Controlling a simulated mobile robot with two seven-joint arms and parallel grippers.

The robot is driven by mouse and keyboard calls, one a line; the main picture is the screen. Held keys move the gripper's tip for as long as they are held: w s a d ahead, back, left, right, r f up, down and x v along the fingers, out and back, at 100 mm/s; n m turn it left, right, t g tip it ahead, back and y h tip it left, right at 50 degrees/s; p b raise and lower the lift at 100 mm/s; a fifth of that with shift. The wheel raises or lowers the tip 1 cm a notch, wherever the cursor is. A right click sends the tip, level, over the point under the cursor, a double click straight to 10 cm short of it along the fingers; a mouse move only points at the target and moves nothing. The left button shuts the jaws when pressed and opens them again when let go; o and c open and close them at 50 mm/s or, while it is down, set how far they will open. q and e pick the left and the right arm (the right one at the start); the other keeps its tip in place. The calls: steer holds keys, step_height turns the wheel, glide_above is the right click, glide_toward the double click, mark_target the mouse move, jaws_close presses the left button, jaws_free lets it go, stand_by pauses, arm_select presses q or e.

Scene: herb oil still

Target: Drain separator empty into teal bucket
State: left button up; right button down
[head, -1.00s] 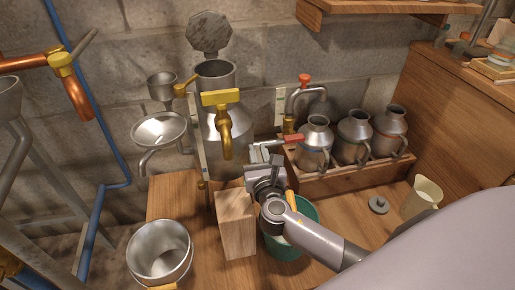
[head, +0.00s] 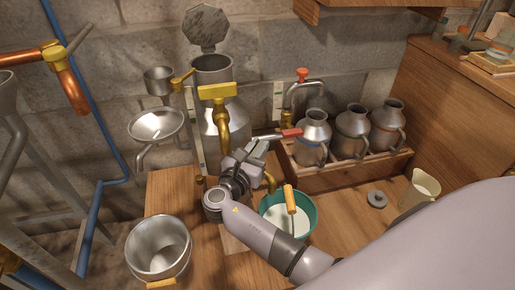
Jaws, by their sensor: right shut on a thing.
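The separator (head: 208,118) is a grey metal vessel at the middle, with a brass tap (head: 222,125) on its front. A lever with a red grip (head: 291,132) sticks out to the right of it. My right gripper (head: 260,147) is shut at the lever's metal shank, just left of the red grip; its fingers partly hide the contact. The teal bucket (head: 311,222) stands on the wooden bench below, with a yellow handle grip and a pale white inside. A low brass spout (head: 271,184) points down at the bucket's left rim. My left gripper is out of view.
Several metal jugs (head: 351,133) stand in a wooden rack at the right. A steel pot (head: 159,248) is front left, with a funnel (head: 157,125) behind it. A small lid (head: 377,199) and a cream pitcher (head: 421,188) are at the right. A blue pipe (head: 88,110) runs down the left wall.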

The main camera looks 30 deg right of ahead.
stand_by(0.4)
steer(key=c, duration=1.1)
jaws_free()
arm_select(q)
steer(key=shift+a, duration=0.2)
